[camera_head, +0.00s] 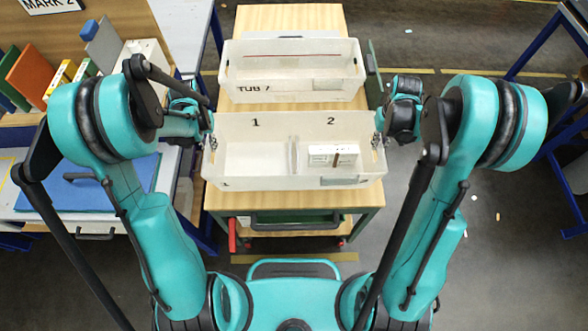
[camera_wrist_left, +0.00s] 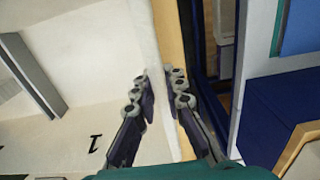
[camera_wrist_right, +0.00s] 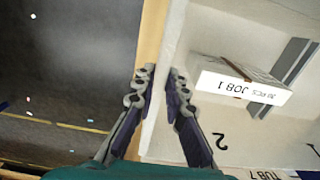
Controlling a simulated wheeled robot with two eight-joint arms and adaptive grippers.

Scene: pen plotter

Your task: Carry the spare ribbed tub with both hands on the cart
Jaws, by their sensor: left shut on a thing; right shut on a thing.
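A white tub (camera_head: 231,180) with a divider and the marks 1 and 2 is at the near end of the wooden cart top (camera_head: 290,18). Its ribbing is not clear. My left gripper (camera_head: 211,141) is shut on its left wall; that wall shows between the fingers in the left wrist view (camera_wrist_left: 158,78). My right gripper (camera_head: 380,142) is shut on its right wall, also seen in the right wrist view (camera_wrist_right: 162,75). A small white box (camera_head: 333,153) marked JOB 1 lies in compartment 2. I cannot tell whether the tub is lifted off the top.
A second white tub (camera_head: 240,88) marked TUB 7 stands just behind on the cart. A blue-legged frame (camera_head: 540,42) is at the right. Floor right of the cart is mostly clear.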

